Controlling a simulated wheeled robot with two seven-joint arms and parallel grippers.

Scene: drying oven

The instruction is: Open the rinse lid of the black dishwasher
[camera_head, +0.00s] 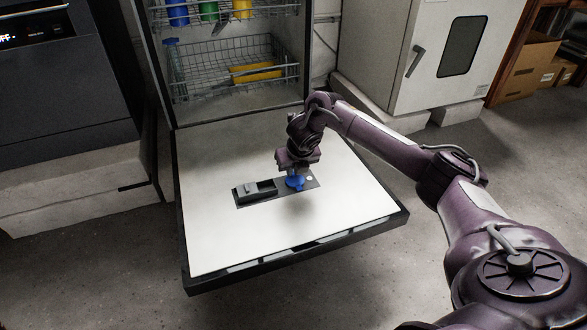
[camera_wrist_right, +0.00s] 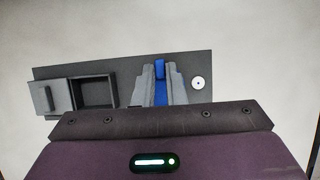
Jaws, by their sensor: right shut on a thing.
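The dishwasher's door (camera_head: 225,245) is folded down flat, with its pale inner face up. A dark dispenser panel (camera_head: 281,184) is set in it. The blue rinse lid (camera_head: 295,183) sits at the panel's right part. My right gripper (camera_head: 295,173) is over it, fingers pointing down. In the right wrist view the fingers (camera_wrist_right: 160,88) are shut on the blue rinse lid (camera_wrist_right: 160,70), which partly hides between them. Left of it is an open dark compartment (camera_wrist_right: 94,92) with a grey sliding cover (camera_wrist_right: 47,97). My left gripper is not in view.
Wire racks (camera_head: 230,75) with colourful cups and a yellow item stand inside the dishwasher behind the door. A white oven cabinet (camera_head: 445,60) stands at the back right, a dark appliance (camera_head: 60,95) at left. The door face around the panel is clear.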

